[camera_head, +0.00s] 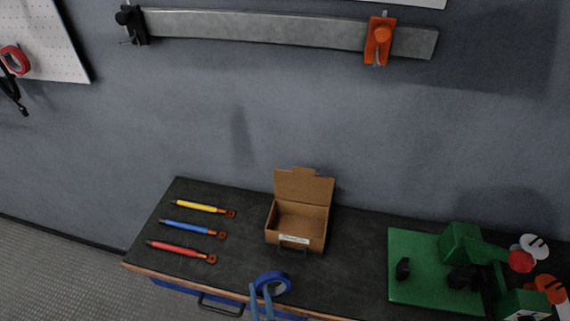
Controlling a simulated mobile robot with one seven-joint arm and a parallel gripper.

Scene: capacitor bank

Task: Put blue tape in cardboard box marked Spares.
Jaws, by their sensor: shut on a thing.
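The roll of blue tape (281,276) is near the front edge of the bench, at the bottom middle of the view. My gripper (261,290) comes up from the bottom edge, with its two narrow blue-grey fingers at the left part of the roll. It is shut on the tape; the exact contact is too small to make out. The cardboard box (314,235) stands open on the bench, behind and slightly right of the tape. Its lid is raised at the back and its inside looks empty. A white label on its front is too small to read.
Yellow (195,206), blue (187,227) and red (175,247) cables with copper lugs lie on the bench (345,270) at left. A green mat (409,286) with green equipment is at right. The wall rises behind.

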